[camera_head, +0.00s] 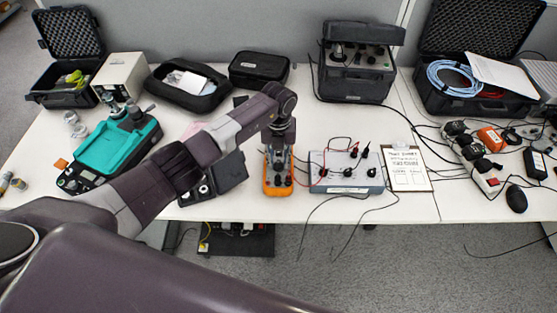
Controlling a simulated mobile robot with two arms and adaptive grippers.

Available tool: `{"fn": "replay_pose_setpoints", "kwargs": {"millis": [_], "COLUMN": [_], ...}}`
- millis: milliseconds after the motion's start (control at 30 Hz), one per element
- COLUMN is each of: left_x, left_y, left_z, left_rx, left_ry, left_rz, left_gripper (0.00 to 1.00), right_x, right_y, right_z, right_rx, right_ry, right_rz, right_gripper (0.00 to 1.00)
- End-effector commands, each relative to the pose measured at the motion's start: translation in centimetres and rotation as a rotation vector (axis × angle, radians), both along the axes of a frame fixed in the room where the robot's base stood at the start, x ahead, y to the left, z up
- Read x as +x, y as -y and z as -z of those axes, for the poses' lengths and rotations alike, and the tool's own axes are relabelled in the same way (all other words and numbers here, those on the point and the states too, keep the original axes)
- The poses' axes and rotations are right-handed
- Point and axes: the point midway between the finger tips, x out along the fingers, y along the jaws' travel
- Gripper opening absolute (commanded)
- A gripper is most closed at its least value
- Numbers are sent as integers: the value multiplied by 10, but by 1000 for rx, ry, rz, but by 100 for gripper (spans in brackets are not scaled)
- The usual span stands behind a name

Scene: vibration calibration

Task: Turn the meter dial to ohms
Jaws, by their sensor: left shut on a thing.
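The orange-edged handheld meter (267,186) lies near the front edge of the table, left of a grey box with leads. My left arm comes in from the left and reaches down over it. My left gripper (279,158) is over the upper and middle part of the meter, pointing down. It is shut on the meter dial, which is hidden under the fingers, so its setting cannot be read. Leads plug into the lower end of the meter. My right gripper is not in view.
The grey connection box (347,185) with red and black leads stands close on the right of the meter. A clipboard (406,170) lies beyond it. A teal instrument (110,148) stands at left. Open cases and a black device (356,75) line the back.

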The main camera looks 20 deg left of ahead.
Motion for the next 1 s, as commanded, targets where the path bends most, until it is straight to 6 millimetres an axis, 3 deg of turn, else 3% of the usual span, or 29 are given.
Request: {"fn": "replay_pose_setpoints", "kwargs": {"millis": [367,1000], "left_x": [1,1], "left_y": [-1,1], "left_z": [1,3], "left_rx": [2,2], "left_ry": [4,4], "left_rz": [61,527], "left_gripper": [1,1], "right_x": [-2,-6], "right_y": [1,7], "right_z": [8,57], "right_rx": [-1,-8], "right_ry": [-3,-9], "right_rz": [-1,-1], "right_gripper": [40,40]}}
